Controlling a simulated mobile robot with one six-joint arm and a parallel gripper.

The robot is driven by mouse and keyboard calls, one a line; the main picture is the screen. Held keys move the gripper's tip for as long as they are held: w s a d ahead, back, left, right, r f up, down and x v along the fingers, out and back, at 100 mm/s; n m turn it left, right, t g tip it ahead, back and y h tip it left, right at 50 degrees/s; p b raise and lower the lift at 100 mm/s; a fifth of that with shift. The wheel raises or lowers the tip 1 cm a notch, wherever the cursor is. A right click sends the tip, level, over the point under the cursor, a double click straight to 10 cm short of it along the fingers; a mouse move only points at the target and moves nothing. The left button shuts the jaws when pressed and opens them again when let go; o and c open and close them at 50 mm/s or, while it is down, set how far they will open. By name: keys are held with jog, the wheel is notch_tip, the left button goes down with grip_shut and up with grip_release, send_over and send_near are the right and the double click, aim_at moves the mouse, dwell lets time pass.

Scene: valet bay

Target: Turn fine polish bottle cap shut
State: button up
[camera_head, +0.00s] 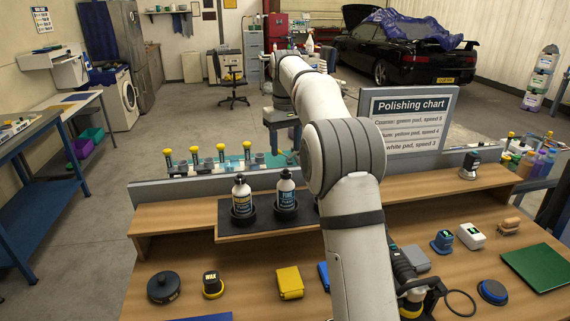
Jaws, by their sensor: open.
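Two white bottles with black caps stand upright in dark round holders on a dark tray (232,235) on the raised wooden shelf. The other bottle (286,193) has a blue and dark label. The label text is too small to read, so I cannot tell which is the fine polish. The edge of another dark holder shows at the tray's right end, but my arm hides what stands there. My arm reaches up and away over the bench, and my gripper cannot be made out.
A polishing chart (412,110) stands behind the shelf. A black round pad (163,287), a wax tin (213,285), a yellow block (290,282), a green mat (541,266) and a white device (471,235) lie on the lower bench. A black car (405,55) stands behind.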

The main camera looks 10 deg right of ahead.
aim_at(286, 173)
notch_tip(286, 173, down, 7)
jog(key=shift+f, duration=0.15)
dwell(0.4)
